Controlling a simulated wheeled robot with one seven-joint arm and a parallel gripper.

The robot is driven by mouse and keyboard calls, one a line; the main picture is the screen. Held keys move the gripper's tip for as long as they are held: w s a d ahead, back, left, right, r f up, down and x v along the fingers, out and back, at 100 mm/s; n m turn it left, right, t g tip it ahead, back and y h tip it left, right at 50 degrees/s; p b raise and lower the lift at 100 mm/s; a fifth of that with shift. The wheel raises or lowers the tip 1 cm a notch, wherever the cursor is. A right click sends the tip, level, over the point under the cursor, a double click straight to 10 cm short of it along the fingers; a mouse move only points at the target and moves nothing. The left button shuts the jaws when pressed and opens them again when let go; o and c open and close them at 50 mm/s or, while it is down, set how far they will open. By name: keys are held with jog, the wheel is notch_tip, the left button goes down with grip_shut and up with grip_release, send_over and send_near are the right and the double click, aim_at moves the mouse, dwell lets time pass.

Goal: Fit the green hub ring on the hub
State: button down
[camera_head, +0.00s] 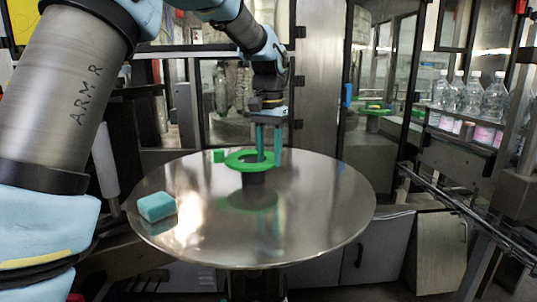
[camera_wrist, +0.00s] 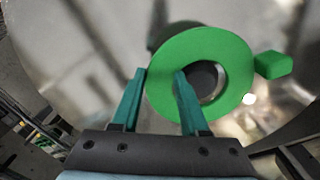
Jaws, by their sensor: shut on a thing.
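The green hub ring (camera_head: 236,162) is level at the top of the short dark hub (camera_head: 253,181) on the round steel table. My gripper (camera_head: 268,158) points down and is shut on the ring's band, one teal finger inside the hole and one outside. The wrist view shows the same grip on the ring (camera_wrist: 232,55). The dark hub (camera_wrist: 205,75) shows through the hole, off centre, with a paler strip at the lower right. A green block-like tab (camera_wrist: 273,65) is at the ring's outer edge. I cannot tell whether the ring touches the hub or hovers just over it.
The round steel table (camera_head: 320,215) is mostly bare and shiny. A teal block (camera_head: 157,207) lies near its left edge. Clear bottles (camera_head: 468,95) stand on a shelf at the right, above a rail (camera_head: 460,205). Glass-panelled frames stand behind the table.

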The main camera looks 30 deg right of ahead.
jog(key=shift+s+r, duration=0.1)
jog(key=shift+r, duration=0.15)
jog(key=shift+c, duration=1.7)
grip_release()
notch_tip(320, 180, up, 11)
jog(key=b, duration=0.1)
jog(key=shift+b, duration=0.4)
jog(key=shift+f, duration=0.15)
